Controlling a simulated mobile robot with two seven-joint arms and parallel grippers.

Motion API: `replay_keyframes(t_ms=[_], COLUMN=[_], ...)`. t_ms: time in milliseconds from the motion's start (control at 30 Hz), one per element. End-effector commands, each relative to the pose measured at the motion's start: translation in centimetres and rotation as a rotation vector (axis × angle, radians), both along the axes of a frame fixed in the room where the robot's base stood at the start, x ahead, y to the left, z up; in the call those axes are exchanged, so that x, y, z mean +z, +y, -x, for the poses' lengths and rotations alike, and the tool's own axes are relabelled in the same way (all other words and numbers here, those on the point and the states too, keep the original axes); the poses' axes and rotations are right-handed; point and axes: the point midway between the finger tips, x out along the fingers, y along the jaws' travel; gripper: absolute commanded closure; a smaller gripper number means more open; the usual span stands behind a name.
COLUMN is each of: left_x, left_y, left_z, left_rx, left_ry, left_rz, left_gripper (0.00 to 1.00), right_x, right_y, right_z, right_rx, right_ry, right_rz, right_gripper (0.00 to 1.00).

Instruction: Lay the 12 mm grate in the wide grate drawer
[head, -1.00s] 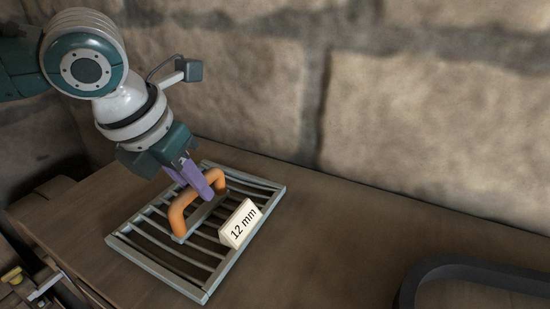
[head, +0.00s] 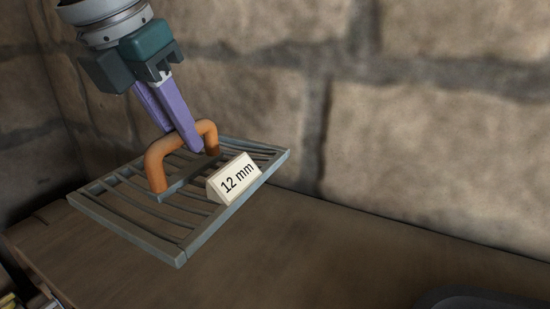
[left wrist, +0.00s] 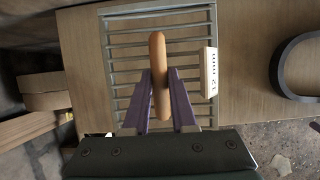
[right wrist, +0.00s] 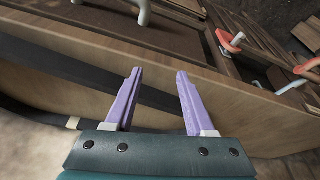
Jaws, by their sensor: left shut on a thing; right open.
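The 12 mm grate (head: 180,235) is a grey barred frame with an orange arched handle (head: 157,158) and a white "12 mm" tag (head: 234,180). My left gripper (head: 193,145) is shut on the orange handle and holds the grate above the wooden table, slightly tilted in the head view. In the left wrist view the purple fingers (left wrist: 160,88) lie on both sides of the handle (left wrist: 158,50), with the grate (left wrist: 120,48) beyond. My right gripper (right wrist: 155,88) is open and empty, beside a wooden panel. I cannot make out the wide grate drawer for certain in any view.
A stone wall (head: 430,120) stands behind. A dark curved loop (left wrist: 295,65) lies to the right. The right wrist view shows a wooden compartment (right wrist: 190,40) with red-handled (right wrist: 232,42) and pale-handled items.

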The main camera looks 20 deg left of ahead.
Motion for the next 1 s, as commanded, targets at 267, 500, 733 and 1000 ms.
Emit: replay_keyframes(t_ms=[267, 500, 733, 1000], left_x=[6.2, 8.1, 8.0, 6.7], left_y=[0.0, 0.0, -0.6, -2.5], left_z=[-0.2, -0.1, 0.1, 1.0], left_rx=[0.001, 0.001, 0.095, 0.496], left_ry=[-0.010, -0.006, -0.006, -0.007], left_rz=[0.002, 0.002, 0.002, -0.002], left_gripper=[1.00, 1.00, 1.00, 1.00], right_x=[0.1, 0.1, 0.1, 0.2], right_y=[0.0, 0.0, 0.0, 0.0], right_z=[0.0, 0.0, 0.0, 0.0], right_rx=[0.000, 0.000, 0.000, 0.000], right_ry=[0.000, 0.000, 0.000, 0.000], right_rz=[0.000, 0.000, 0.000, 0.000], right_gripper=[0.46, 0.46, 0.46, 0.46])
